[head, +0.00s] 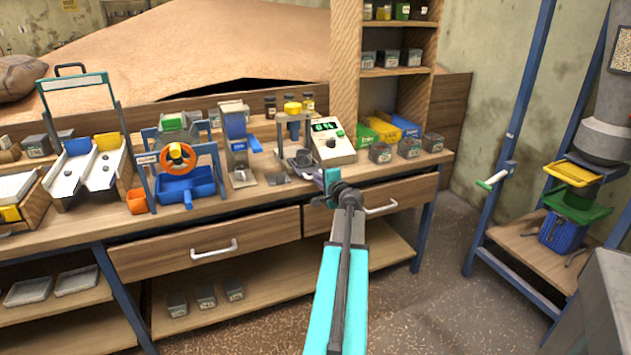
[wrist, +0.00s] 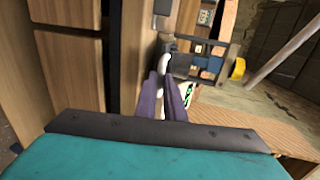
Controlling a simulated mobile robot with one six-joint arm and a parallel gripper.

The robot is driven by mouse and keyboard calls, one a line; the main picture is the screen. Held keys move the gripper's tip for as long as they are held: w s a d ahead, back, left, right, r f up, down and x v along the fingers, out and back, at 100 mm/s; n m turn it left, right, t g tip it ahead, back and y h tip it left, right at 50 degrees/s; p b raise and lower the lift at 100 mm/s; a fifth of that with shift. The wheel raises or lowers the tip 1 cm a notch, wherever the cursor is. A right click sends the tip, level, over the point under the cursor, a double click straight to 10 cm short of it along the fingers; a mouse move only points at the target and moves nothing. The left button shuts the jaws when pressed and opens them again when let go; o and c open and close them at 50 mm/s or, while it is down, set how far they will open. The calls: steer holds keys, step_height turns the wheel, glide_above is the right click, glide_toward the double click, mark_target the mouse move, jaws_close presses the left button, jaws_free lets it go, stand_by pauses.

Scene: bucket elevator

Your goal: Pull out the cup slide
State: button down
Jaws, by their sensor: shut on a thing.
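The cup slide (head: 302,160) shows as a dark cup low in a small grey press stand (head: 281,135) with a yellow knob, on the bench. In the wrist view this stand lies sideways, with its yellow knob (wrist: 238,68) at the right. My gripper (head: 324,183) is at the bench's front edge, just in front of the stand. In the wrist view my gripper (wrist: 166,98) has its purple fingers closed around a white handle (wrist: 165,66) that reaches to the stand's dark base.
A meter with a green display (head: 332,143) stands right of the press. A blue-and-grey chute device (head: 236,140) stands left of it. Two drawers with white handles (head: 214,249) are below the bench top. Floor is open at the right, before a blue frame (head: 505,140).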

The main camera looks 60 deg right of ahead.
steer(key=c, duration=1.8)
jaws_free()
steer(key=shift+c, duration=0.2)
steer(key=v, duration=1.3)
steer(key=shift+s+a+b, duration=0.3)
steer(key=shift+b, duration=0.1)
